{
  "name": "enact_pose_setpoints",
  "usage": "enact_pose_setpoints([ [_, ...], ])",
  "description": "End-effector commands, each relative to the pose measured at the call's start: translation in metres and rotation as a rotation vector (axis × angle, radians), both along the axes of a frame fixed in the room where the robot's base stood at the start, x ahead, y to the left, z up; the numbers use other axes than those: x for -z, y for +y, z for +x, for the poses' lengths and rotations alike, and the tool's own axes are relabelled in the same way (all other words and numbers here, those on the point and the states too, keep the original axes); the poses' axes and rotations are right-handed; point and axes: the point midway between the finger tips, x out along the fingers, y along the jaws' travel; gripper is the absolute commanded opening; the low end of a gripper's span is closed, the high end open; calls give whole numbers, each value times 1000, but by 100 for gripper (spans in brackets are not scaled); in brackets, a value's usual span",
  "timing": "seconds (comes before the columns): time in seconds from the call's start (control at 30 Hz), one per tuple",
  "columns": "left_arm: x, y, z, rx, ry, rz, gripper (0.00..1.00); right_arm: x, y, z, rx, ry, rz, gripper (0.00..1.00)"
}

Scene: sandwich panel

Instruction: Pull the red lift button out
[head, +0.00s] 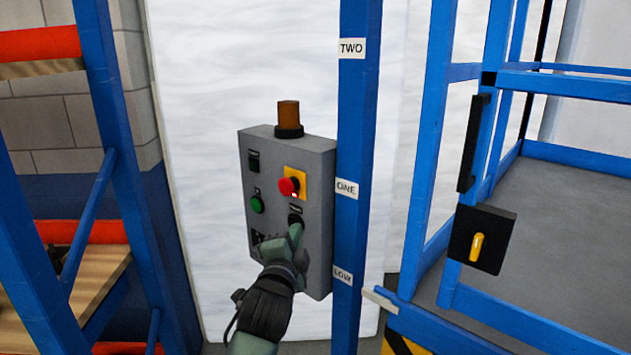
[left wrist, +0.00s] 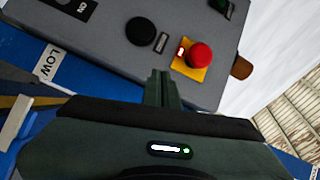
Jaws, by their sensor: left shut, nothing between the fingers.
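The red lift button (head: 287,187) is a round mushroom button on a yellow square plate, on the front of a grey control box (head: 315,215). In the left wrist view the red button (left wrist: 199,55) stands on the yellow plate, up and to the right of my fingertips. My left gripper (head: 296,230) is shut and empty, in front of the lower part of the box, below the red button. It also shows in the left wrist view (left wrist: 162,75), apart from the button. It partly covers a black round button (left wrist: 140,31). My right gripper is not in view.
A green button (head: 257,204) and a black switch (head: 253,161) are left of the red button. An orange lamp (head: 288,114) tops the box. A blue post (head: 358,120) with labels stands close right. A blue rack is at left, a blue cage at right.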

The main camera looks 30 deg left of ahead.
Motion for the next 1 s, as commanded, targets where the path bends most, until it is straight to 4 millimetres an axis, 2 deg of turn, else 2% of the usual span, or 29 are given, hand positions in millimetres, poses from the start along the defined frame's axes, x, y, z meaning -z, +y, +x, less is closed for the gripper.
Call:
enact_pose_setpoints([
  [0.03, -24, 3, -7, -12, -30, 21, 0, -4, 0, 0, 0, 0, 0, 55],
  [0.1, -44, 6, -14, -26, -54, 46, 0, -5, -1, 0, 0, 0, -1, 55],
  [0.2, -59, 9, -20, -40, -72, 67, 0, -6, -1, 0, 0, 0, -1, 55],
  [0.67, -63, 12, -16, -42, -77, 69, 0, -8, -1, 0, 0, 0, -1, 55],
  [0.77, -65, 16, -5, -41, -76, 69, 0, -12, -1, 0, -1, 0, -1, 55],
  [1.0, -70, 33, 36, -42, -76, 68, 0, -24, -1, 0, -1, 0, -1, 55],
])
